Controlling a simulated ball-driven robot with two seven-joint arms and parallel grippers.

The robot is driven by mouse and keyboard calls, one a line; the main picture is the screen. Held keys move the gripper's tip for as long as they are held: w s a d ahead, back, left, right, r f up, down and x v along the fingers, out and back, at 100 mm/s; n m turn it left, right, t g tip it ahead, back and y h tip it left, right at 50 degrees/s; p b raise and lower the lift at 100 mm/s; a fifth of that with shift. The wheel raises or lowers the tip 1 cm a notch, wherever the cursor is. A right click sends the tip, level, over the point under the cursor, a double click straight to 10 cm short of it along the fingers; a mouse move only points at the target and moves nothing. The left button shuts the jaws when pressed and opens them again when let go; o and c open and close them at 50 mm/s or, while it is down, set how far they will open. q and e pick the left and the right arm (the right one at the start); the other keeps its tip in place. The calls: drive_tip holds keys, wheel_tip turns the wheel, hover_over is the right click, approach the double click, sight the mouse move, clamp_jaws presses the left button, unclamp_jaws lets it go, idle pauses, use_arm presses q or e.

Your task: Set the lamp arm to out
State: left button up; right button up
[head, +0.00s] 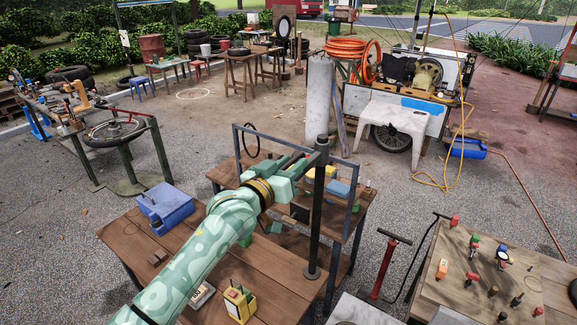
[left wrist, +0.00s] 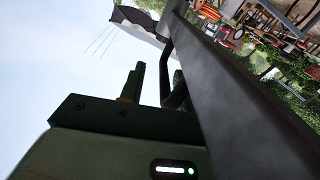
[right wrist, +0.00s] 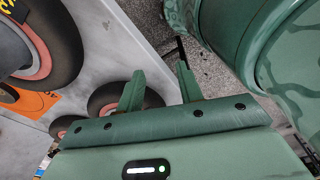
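A dark upright post (head: 318,215) stands on the wooden bench, with a short dark arm near its top (head: 318,150); I take this to be the lamp arm, though no lamp head shows clearly. My left gripper (head: 289,169) is at the upper post, beside that arm. In the left wrist view its fingers (left wrist: 156,88) are apart, with a dark curved bar (left wrist: 168,75) between or just behind them, nearer the right finger. A thick dark beam (left wrist: 235,100) fills the right side there. My right gripper (right wrist: 160,88) is open and empty; the head view does not show it.
The wooden bench (head: 140,236) holds a blue case (head: 166,207) and a yellow box (head: 239,303). A grey metal frame (head: 355,200) rises behind the post. A board with several coloured parts (head: 470,265) is at right. Tyres (right wrist: 50,40) lie near my right gripper.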

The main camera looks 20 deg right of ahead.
use_arm(q)
drive_tip(key=shift+s+a, duration=0.2)
drive_tip(key=shift+a, duration=0.25)
drive_tip(key=b+v, duration=0.1)
drive_tip(key=v, duration=1.4)
drive_tip(key=shift+s+b, duration=0.25)
drive_tip(key=shift+b, duration=0.05)
